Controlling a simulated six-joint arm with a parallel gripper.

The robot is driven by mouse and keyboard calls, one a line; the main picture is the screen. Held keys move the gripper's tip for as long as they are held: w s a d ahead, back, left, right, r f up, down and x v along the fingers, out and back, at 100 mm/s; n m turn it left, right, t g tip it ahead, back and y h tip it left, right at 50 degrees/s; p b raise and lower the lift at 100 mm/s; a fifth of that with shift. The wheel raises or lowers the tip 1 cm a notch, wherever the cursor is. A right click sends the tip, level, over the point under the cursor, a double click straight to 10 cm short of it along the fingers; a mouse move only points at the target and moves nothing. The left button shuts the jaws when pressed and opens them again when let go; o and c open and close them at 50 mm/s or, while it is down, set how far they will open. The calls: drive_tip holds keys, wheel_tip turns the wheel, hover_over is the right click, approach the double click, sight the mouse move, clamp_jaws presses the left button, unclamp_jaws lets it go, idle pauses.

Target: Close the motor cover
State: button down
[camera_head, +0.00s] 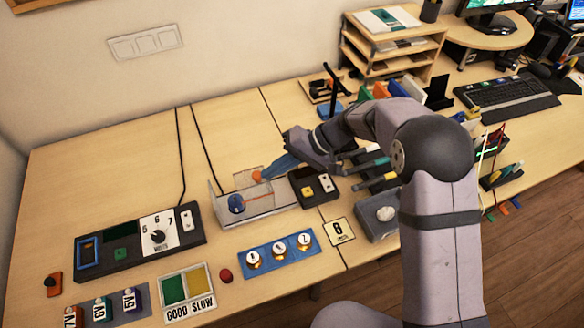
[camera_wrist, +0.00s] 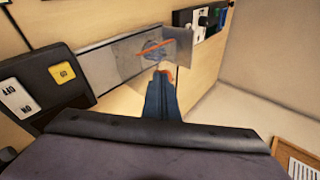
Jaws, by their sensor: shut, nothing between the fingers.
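The motor (camera_head: 237,204) is a round blue part at the left end of a grey base (camera_head: 285,208). Clear panels of the motor cover (camera_head: 217,202) stand around it. In the wrist view the clear cover (camera_wrist: 182,47) lies in front of the motor, which shows blurred through it with an orange line. I cannot tell exactly how far the cover is open. My gripper (camera_head: 257,176) has blue fingers with orange tips, pressed together and empty. It is behind the base, close to the cover; in the wrist view the fingertips (camera_wrist: 165,74) appear beside the cover's edge. Contact is unclear.
A dark switch box (camera_head: 314,186) stands right of the base. A dial panel (camera_head: 140,242) lies to the left. A blue strip with several knobs (camera_head: 279,254) and a red button (camera_head: 225,275) are in front. Bare table lies behind the base.

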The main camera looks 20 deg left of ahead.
sight(255, 188)
drive_tip(key=s+a, duration=0.2)
drive_tip(key=s+a+b, duration=0.1)
drive_tip(key=s+a, duration=0.1)
drive_tip(key=shift+s+a+b, duration=0.2)
drive_tip(key=shift+s+b, duration=0.1)
drive_tip(key=shift+w+d+f, duration=0.1)
drive_tip(key=shift+w+d, duration=0.2)
drive_tip(key=shift+d, duration=0.15)
drive_tip(key=d, duration=0.1)
drive_tip(key=w+d+b, duration=0.1)
drive_tip(key=w+d, duration=0.1)
drive_tip(key=shift+d+r, duration=0.2)
drive_tip(key=shift+r, duration=0.2)
drive_tip(key=b+v, duration=0.1)
drive_tip(key=v, duration=0.8)
drive_tip(key=shift+b, duration=0.35)
drive_tip(key=shift+r, duration=0.1)
